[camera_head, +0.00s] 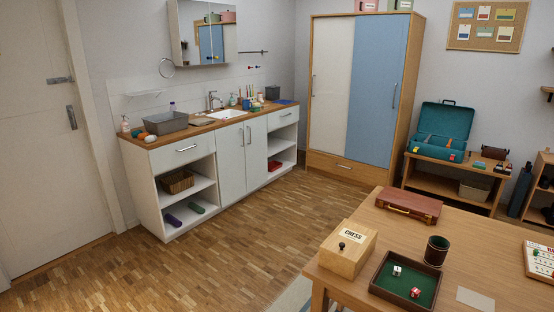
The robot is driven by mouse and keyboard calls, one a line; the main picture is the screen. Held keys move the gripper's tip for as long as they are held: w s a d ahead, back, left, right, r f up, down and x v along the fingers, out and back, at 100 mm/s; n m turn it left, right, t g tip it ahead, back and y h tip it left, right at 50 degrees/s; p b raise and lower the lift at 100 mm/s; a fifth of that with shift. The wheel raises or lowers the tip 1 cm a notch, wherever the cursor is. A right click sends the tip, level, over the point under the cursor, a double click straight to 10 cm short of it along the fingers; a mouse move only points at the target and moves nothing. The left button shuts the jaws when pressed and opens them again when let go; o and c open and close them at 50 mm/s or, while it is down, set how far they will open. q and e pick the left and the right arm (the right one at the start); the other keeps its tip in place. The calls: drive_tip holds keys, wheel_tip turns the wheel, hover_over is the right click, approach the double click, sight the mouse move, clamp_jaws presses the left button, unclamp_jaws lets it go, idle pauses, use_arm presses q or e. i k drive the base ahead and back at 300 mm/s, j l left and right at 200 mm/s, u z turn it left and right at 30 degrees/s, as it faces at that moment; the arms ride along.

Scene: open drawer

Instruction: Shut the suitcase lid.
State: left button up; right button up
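The teal suitcase (442,131) stands on a low wooden shelf unit at the back right, beside the wardrobe. Its lid (446,118) is raised and leans back, with a dark handle on top. The lower shell (436,152) faces the room and small yellow and red spots show on its front. What lies inside it is too small to tell. Neither of my grippers is in view.
A wooden table (480,251) at the front right bears a chess box (348,250), a brown case (409,204), a dice tray (378,286) and a dark cup (436,250). It stands between me and the shelf unit (450,186). Open floor (250,235) lies left of the table.

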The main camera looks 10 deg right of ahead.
sight(454, 122)
drive_tip(key=i+j+u, duration=0.1)
drive_tip(key=i+u, duration=0.4)
drive_tip(key=i, duration=0.3)
drive_tip(key=i+l+u, duration=0.2)
drive_tip(key=i+u, duration=0.3)
drive_tip(key=i, duration=0.3)
drive_tip(key=i+z, duration=0.3)
drive_tip(key=i, duration=0.2)
drive_tip(key=i+j+z, duration=0.3)
drive_tip(key=i, duration=0.2)
drive_tip(key=i+l+z, duration=0.25)
drive_tip(key=i+z, duration=0.15)
drive_tip(key=i+l+z, duration=0.15)
drive_tip(key=i+z, duration=0.65)
drive_tip(key=i+j+z, duration=0.2)
drive_tip(key=i+z, duration=0.2)
drive_tip(key=i+l+z, duration=0.2)
drive_tip(key=i, duration=0.45)
drive_tip(key=i+j+z, duration=0.2)
drive_tip(key=i, duration=0.4)
drive_tip(key=i+z, duration=0.2)
drive_tip(key=i, duration=0.45)
drive_tip(key=i+j+z, duration=0.2)
drive_tip(key=i, duration=0.4)
drive_tip(key=i+l, duration=0.25)
drive_tip(key=i, duration=0.3)
drive_tip(key=i+l+z, duration=0.1)
drive_tip(key=i, duration=0.45)
drive_tip(key=i+l, duration=0.3)
drive_tip(key=i, duration=0.25)
